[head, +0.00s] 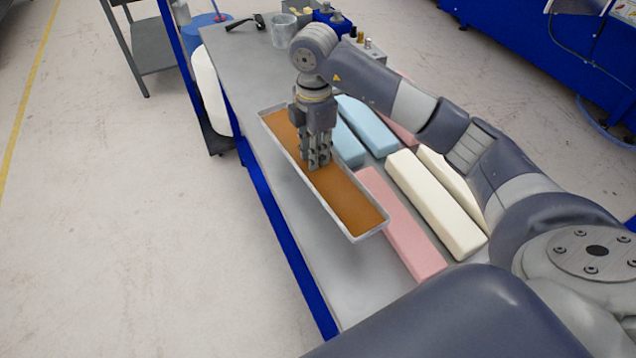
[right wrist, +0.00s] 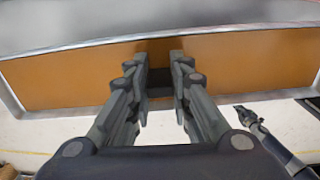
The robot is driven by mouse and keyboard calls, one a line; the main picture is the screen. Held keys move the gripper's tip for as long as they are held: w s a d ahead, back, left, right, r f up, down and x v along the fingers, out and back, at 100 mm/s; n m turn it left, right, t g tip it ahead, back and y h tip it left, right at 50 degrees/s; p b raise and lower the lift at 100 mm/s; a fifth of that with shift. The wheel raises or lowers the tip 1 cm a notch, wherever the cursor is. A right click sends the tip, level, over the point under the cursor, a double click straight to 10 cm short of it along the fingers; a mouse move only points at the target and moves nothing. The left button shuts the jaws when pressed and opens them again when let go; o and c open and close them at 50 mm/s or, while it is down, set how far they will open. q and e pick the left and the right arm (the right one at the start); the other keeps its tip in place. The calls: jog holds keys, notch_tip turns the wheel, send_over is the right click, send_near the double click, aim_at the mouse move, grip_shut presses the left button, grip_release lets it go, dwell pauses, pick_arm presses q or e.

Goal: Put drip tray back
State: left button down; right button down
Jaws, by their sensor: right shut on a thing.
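The drip tray (head: 352,208) is a long grey metal tray with a brown-orange inside, lying lengthwise along the table's left side in the head view. My right gripper (head: 317,163) points down into its middle and is shut on it; the fingers hide the exact grip point. In the right wrist view the tray (right wrist: 70,78) spans the picture, with a dark part between the fingertips (right wrist: 160,72). Whether the tray touches the table cannot be told. A small dark arm, seemingly my left with its gripper (right wrist: 243,115), shows at the lower right there.
The grey table (head: 300,235) carries pink (head: 402,232), cream (head: 437,203) and blue (head: 366,126) foam blocks just right of the tray. A grey cup (head: 284,31) and a black-handled tool (head: 246,22) lie at the far end. Open floor (head: 110,220) is to the left.

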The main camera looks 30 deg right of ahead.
jog(key=shift+w+d+m, duration=0.1)
jog(key=shift+m, duration=0.2)
notch_tip(320, 180, down, 9)
jog(key=p, duration=0.3)
jog(key=shift+f, duration=0.35)
jog(key=shift+f, duration=0.1)
jog(key=shift+f, duration=0.15)
jog(key=c, duration=1.4)
grip_release()
jog(key=shift+c, duration=0.2)
